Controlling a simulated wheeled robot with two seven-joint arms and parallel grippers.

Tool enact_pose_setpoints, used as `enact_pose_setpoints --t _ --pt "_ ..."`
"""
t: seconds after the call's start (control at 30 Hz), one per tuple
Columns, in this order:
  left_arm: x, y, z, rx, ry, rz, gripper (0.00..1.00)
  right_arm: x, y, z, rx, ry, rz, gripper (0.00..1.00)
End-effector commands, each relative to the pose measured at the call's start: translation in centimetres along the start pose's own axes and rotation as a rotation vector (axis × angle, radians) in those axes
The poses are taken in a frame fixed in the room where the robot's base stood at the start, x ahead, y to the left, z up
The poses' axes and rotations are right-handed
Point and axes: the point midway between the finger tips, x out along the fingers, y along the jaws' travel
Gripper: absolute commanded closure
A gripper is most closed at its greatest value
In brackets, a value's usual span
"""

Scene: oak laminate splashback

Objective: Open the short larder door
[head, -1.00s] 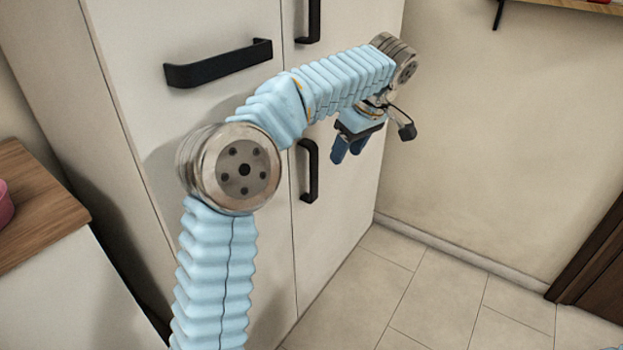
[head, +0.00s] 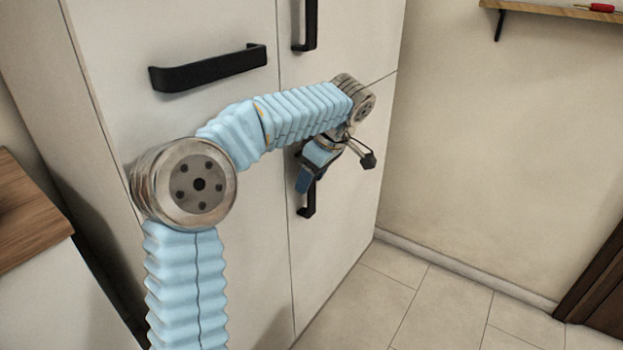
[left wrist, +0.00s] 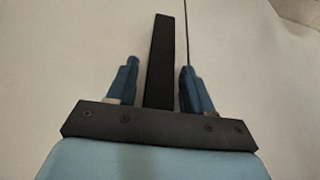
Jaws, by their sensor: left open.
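The tall cream cabinet has a lower right door (head: 345,215) with a vertical black bar handle (head: 308,205) near its left edge; I take this as the short larder door. It is shut, flush with its neighbours. My left gripper (head: 304,183) is open at this handle, its blue fingers covering part of it in the head view. In the left wrist view, the black handle (left wrist: 160,60) lies between the two spread fingers of the gripper (left wrist: 159,72), with a gap on each side. How deep the bar sits between them is hard to tell. My right gripper is out of view.
An upper right door (head: 340,50) has its own vertical handle (head: 305,22), and the left front has a horizontal handle (head: 210,70). A wooden worktop (head: 30,215) stands at left. Tiled floor (head: 400,295) is clear at right, below a bare wall (head: 490,150) and small shelf (head: 560,10).

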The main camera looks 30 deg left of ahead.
Motion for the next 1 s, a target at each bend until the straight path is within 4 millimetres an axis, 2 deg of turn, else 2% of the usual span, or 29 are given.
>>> enact_pose_setpoints --t 0.3,0.63,1.0 --pt "0.23 0.01 0.02 0.001 -0.001 0.001 0.5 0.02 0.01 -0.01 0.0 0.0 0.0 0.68" --pt "0.22 0.01 0.03 0.001 -0.001 0.001 1.0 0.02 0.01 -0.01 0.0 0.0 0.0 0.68" --pt "0.02 -0.04 0.46 0.003 -0.001 0.001 1.0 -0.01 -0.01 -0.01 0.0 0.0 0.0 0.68"
